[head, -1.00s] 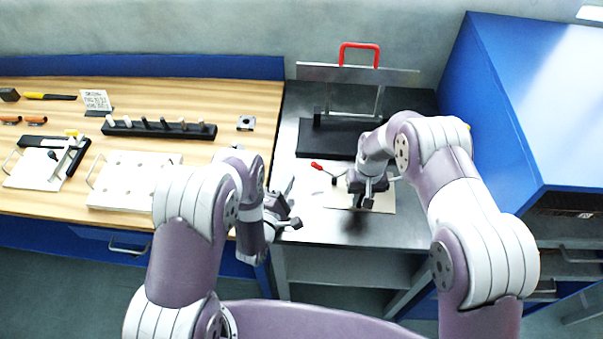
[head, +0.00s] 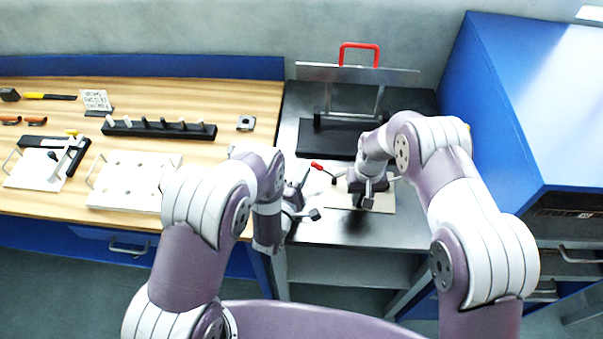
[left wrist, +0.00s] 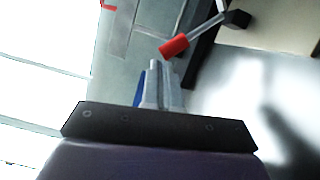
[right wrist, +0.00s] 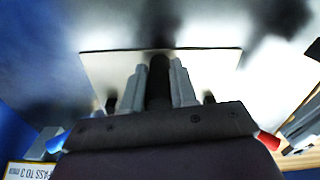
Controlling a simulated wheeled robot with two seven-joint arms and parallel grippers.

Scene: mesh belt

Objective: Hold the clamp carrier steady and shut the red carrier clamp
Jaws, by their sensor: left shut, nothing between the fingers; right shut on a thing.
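The clamp carrier (head: 383,203) is a pale flat plate on the dark metal table, partly hidden by my right arm. The red carrier clamp handle (head: 317,165) sticks out left of the plate on a thin rod. In the left wrist view the red handle (left wrist: 174,46) is just beyond my left fingertips, with no clear contact. My left gripper (head: 305,177) is shut and empty beside the handle. My right gripper (right wrist: 160,72) is shut on a dark post of the carrier, with the pale plate (right wrist: 105,65) beyond it.
A black stand with a metal frame and red handle (head: 359,46) stands behind the carrier. A blue cabinet (head: 530,100) rises at the right. On the wooden bench at left are a white plate (head: 130,180) and a black peg rack (head: 160,130). The table front is clear.

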